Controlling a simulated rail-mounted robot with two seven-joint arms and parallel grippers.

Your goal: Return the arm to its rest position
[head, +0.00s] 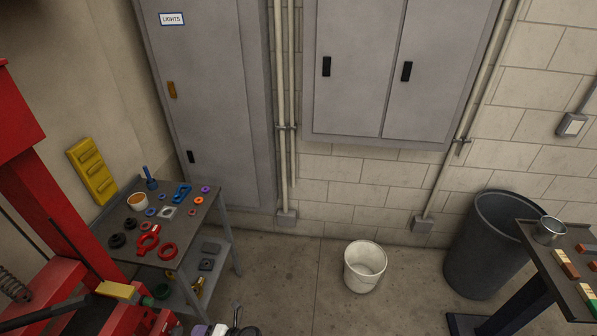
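Neither of my grippers can be made out in the head view, and no arm of mine is clearly seen. Some small dark, white and purple shapes (222,329) are cut off by the bottom edge, and I cannot tell what they are. What either gripper holds is not shown.
A grey cart (205,222) at left carries rings and small parts beside a red frame (38,185). A white bucket (365,267) stands on open concrete floor. A dark bin (485,250) and a dark table (553,270) with a metal cup (549,231) are at right. Grey cabinets (352,70) line the wall.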

